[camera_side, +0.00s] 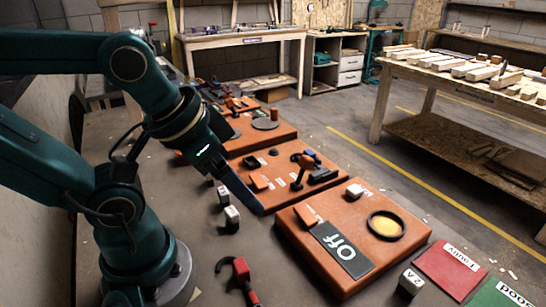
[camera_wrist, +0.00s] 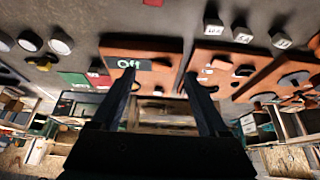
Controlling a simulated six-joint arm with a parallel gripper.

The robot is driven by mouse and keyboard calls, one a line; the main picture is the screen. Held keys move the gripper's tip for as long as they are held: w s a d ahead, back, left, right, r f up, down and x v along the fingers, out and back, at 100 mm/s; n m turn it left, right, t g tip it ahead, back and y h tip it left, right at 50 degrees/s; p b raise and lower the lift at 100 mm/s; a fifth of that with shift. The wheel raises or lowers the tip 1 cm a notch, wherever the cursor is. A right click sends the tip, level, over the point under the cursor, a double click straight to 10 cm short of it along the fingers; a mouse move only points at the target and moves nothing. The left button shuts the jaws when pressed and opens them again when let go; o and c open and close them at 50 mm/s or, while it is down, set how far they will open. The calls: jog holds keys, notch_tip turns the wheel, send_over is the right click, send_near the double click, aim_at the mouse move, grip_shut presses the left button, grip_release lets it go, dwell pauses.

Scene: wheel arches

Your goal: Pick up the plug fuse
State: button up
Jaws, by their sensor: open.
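My gripper (camera_side: 258,209) is open and empty, above the gap between two orange boards; its two dark fingers also show in the wrist view (camera_wrist: 160,80). No part is clearly marked as the plug fuse. Small white-and-dark blocks are possible candidates: two stand on the bench left of the boards, one farther back (camera_side: 223,195) and one nearer (camera_side: 232,218). A block with a marked top (camera_side: 411,282) stands at the front right. Another small white block (camera_side: 355,191) sits on the near board. Similar labelled blocks show at the top right of the wrist view (camera_wrist: 243,35).
The near orange board (camera_side: 318,262) carries an "Off" plate (camera_side: 342,248) and a black ring (camera_side: 386,226). Red (camera_side: 451,268) and green (camera_side: 497,295) plates lie at the right. A red-and-black tool (camera_side: 241,277) lies in front.

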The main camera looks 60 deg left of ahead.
jog(key=m, duration=0.1)
jog(key=g, duration=0.5)
send_over(223, 190)
jog(key=f, duration=0.7)
jog(key=shift+w+d+f, duration=0.15)
jog(key=shift+d, duration=0.05)
jog(key=shift+s+a+f+g, duration=0.15)
jog(key=shift+s+f+g, duration=0.15)
jog(key=shift+f, duration=0.15)
jog(key=shift+w+f, duration=0.1)
jog(key=shift+f, duration=2.15)
grip_shut()
